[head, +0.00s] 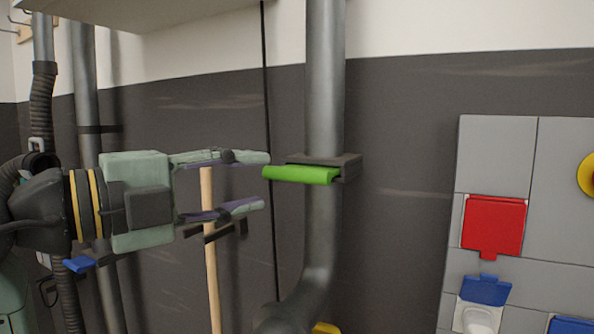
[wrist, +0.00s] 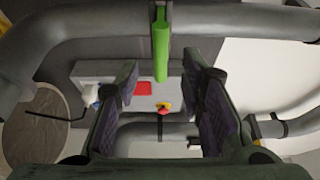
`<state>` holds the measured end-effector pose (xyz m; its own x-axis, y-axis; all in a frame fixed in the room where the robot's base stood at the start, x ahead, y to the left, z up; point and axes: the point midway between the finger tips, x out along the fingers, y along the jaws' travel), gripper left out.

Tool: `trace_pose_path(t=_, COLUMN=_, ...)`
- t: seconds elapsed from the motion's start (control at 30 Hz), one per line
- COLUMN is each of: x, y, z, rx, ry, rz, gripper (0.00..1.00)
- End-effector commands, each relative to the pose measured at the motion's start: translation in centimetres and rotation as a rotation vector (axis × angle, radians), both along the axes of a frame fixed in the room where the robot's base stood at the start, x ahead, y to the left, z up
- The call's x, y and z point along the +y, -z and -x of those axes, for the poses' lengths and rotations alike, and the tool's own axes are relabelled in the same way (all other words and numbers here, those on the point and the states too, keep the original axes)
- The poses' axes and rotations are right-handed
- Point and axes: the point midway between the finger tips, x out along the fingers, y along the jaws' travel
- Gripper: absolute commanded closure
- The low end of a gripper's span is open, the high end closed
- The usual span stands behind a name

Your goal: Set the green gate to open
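The green gate handle (head: 301,174) is a bright green bar on a dark plate (head: 348,167) that crosses the vertical grey pipe (head: 325,80). The bar lies nearly level and sticks out to the left of the pipe in the head view. My gripper (head: 261,183) is open and empty, its fingertips close to the bar's left end. In the wrist view the green bar (wrist: 161,48) reaches down from the top, between the tips of the two spread fingers. I see no finger contact with it.
A grey wall panel (head: 497,155) at the right carries a red cover (head: 494,226), blue covers (head: 486,289) and a yellow round part (head: 588,174). A wooden pole (head: 211,260) stands behind my fingers. Other pipes (head: 88,120) stand at the left.

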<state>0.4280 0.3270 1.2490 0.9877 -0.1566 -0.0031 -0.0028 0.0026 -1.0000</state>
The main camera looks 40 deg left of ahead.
Motion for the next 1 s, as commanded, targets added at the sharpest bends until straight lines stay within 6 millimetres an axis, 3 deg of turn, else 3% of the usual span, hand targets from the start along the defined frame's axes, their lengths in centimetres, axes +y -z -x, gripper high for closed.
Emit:
trace_pose_path(t=0.2, x=-0.7, y=-0.3, z=-4.3, rx=0.000, ry=0.001, rz=0.002, gripper=0.64)
trace_pose_path(t=0.43, x=-1.2, y=-0.2, z=-7.5, rx=-0.001, ry=0.000, rz=0.003, gripper=0.64)
trace_pose_path(t=0.83, x=-1.3, y=0.0, z=-8.5, rx=-0.003, ry=-0.001, rz=0.002, gripper=0.64)
trace_pose_path(t=1.0, x=-1.3, y=-0.1, z=-8.5, rx=-0.002, ry=-0.001, rz=0.003, gripper=0.74)
